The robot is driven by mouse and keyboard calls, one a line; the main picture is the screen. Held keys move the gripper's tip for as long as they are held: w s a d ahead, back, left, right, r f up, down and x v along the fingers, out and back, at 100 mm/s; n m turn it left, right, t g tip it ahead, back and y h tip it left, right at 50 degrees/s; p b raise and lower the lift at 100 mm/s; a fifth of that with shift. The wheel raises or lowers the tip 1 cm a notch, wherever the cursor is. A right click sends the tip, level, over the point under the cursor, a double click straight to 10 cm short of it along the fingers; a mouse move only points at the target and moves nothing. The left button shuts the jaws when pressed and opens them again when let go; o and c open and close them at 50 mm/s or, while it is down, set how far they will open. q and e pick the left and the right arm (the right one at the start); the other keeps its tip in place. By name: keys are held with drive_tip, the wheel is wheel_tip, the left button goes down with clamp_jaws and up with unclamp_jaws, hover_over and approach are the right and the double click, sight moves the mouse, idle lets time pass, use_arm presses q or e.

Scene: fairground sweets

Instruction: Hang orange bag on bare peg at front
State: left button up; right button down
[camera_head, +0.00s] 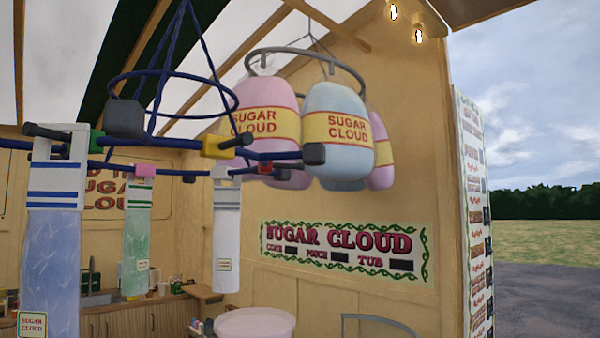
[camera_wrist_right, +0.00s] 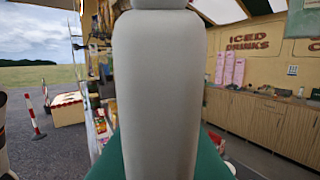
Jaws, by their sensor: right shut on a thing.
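No orange bag shows in either view. A dark blue hanging rack (camera_head: 172,142) with a ring and crossing bars is at the upper left of the head view. A blue-striped bag (camera_head: 52,245), a green bag (camera_head: 136,238) and a white bag (camera_head: 227,240) hang from it. A short dark peg at the yellow block (camera_head: 219,147) has no bag on it that I can see. Neither gripper shows in the head view. In the right wrist view a pale rounded shape, apparently my own arm, fills the middle, and no fingertips show.
Pink and blue sugar cloud tubs (camera_head: 337,135) hang from a grey ring right of the rack. A pink round tub (camera_head: 254,323) is below. A wooden counter (camera_wrist_right: 262,130) runs along the right of the wrist view.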

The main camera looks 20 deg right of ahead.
drive_tip(key=s+d+r+n+g+p, duration=0.2)
drive_tip(key=s+r+g, duration=0.25)
drive_tip(key=r, duration=0.45)
drive_tip(key=s+d+r+n+g+p, duration=0.25)
drive_tip(key=s+r, duration=0.25)
drive_tip(key=r, duration=0.5)
drive_tip(key=s+d+r+n+g+p, duration=0.1)
drive_tip(key=s+r+n+g, duration=0.3)
drive_tip(key=r, duration=0.5)
drive_tip(key=w+a+m+p, duration=0.1)
drive_tip(key=w+a, duration=0.1)
drive_tip(key=w, duration=0.4)
drive_tip(key=shift+f, duration=0.25)
drive_tip(key=shift+w+a+m, duration=0.15)
drive_tip(key=shift+w+m, duration=0.1)
drive_tip(key=shift+w, duration=0.1)
drive_tip(key=shift+w+a, duration=0.2)
drive_tip(key=shift+w, duration=0.35)
drive_tip(key=shift+w+a, duration=0.3)
drive_tip(key=shift+w, duration=0.7)
